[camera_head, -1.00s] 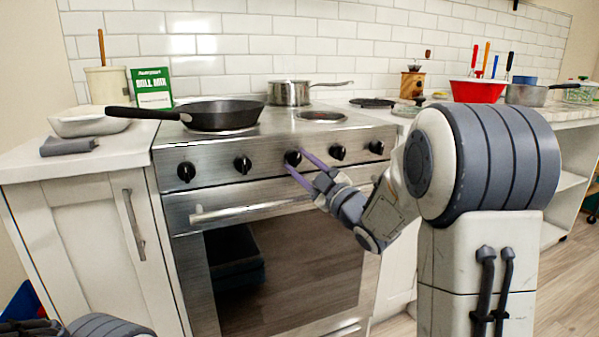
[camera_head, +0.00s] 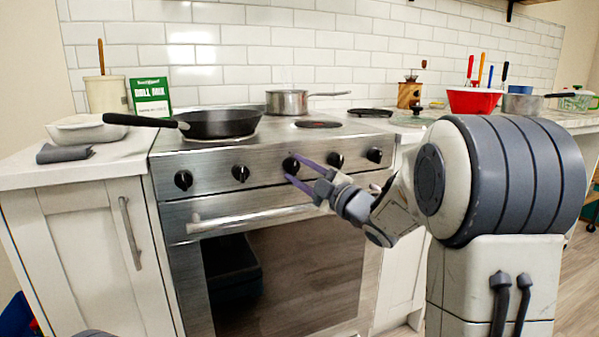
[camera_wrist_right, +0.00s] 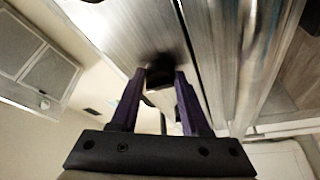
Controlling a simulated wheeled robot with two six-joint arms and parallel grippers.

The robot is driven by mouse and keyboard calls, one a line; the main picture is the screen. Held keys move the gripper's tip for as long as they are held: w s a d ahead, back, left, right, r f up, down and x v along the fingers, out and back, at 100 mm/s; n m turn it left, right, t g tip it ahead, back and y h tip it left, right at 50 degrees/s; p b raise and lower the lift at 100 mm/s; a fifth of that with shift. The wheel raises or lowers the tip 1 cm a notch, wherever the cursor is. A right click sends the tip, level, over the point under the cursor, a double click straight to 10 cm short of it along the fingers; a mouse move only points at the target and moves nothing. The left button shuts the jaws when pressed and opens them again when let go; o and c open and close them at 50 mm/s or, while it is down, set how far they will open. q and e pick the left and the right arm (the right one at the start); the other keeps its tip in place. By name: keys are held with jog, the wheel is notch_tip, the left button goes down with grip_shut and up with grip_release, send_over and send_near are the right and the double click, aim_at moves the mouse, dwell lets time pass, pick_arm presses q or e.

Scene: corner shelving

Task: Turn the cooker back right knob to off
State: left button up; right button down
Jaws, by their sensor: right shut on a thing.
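The cooker (camera_head: 215,178) has a row of several black knobs along its steel front panel. My right gripper (camera_head: 298,169) is shut on the middle knob (camera_head: 291,165), with its purple fingers on either side of it. In the right wrist view the dark knob (camera_wrist_right: 160,97) sits between the fingertips (camera_wrist_right: 159,80), partly in shadow. Two knobs are free to its left, and two to its right, one nearer (camera_head: 335,160) and one at the end (camera_head: 374,155). The knob's marking cannot be read. My left gripper is out of view.
A black frying pan (camera_head: 222,124) stands on the left of the hob, its handle pointing left. A steel saucepan (camera_head: 287,103) stands at the back. The oven handle bar (camera_head: 235,219) runs just below the knobs. White counters (camera_head: 100,160) flank the cooker.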

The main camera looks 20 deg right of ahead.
jog(key=shift+c, duration=1.9)
grip_release()
jog(key=p+v, duration=0.1)
jog(key=v, duration=0.9)
jog(key=shift+s+p, duration=0.2)
jog(key=shift+p, duration=0.1)
